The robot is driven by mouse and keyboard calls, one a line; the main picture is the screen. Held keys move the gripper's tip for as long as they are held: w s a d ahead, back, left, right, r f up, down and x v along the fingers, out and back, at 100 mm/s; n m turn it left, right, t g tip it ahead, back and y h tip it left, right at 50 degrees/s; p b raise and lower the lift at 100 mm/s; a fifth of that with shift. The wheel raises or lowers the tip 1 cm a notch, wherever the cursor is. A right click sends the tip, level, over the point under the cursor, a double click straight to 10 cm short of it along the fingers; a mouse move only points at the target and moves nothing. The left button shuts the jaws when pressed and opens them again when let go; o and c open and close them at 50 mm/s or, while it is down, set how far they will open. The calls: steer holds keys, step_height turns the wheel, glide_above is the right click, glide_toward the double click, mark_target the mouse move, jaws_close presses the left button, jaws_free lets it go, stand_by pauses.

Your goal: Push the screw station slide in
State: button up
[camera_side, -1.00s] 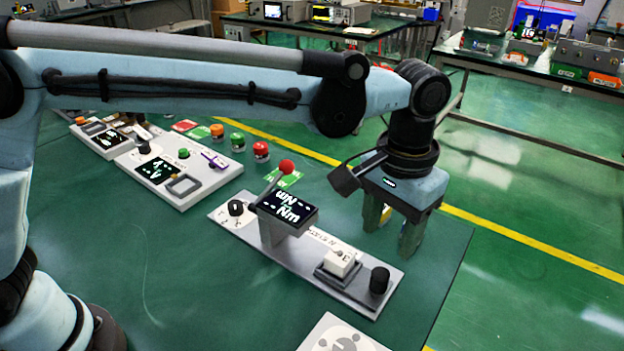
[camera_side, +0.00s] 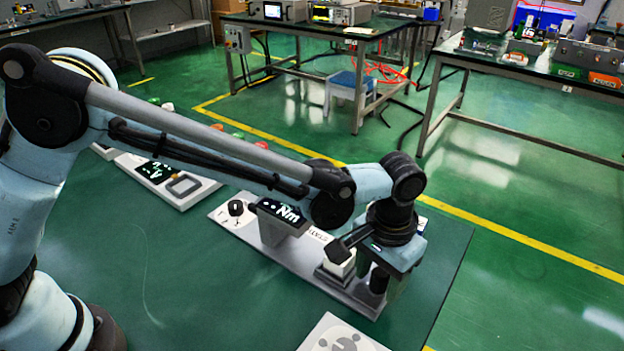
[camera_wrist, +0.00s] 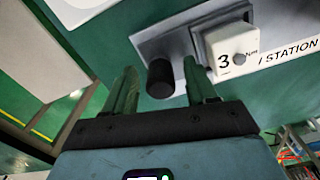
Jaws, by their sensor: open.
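The screw station (camera_side: 278,252) is a grey plate with a white label strip on the table. Its white block (camera_side: 339,262), probably the slide, sits on a dark base near the right end; in the wrist view the block (camera_wrist: 226,48) shows "3 Nm" and a round grey knob. A black cylindrical knob (camera_wrist: 160,78) stands beside it at the plate's end. My gripper (camera_side: 381,280) is open, pointing down over that end. In the wrist view, the black knob appears between my gripper's fingers (camera_wrist: 158,80), with no clear contact. My wrist partly hides the block in the side view.
A tilted display (camera_side: 280,214) and a small black dial (camera_side: 236,208) are on the station's left part. Another panel (camera_side: 165,180) lies at the back left, and a white plate (camera_side: 342,335) at the front. The green table (camera_side: 200,290) is clear front left.

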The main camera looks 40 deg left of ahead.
steer(key=shift+c, duration=0.2)
jaws_close()
steer(key=a, duration=0.9)
steer(key=shift+a, duration=0.35)
jaws_free()
steer(key=shift+o, duration=0.2)
steer(key=shift+d, duration=0.1)
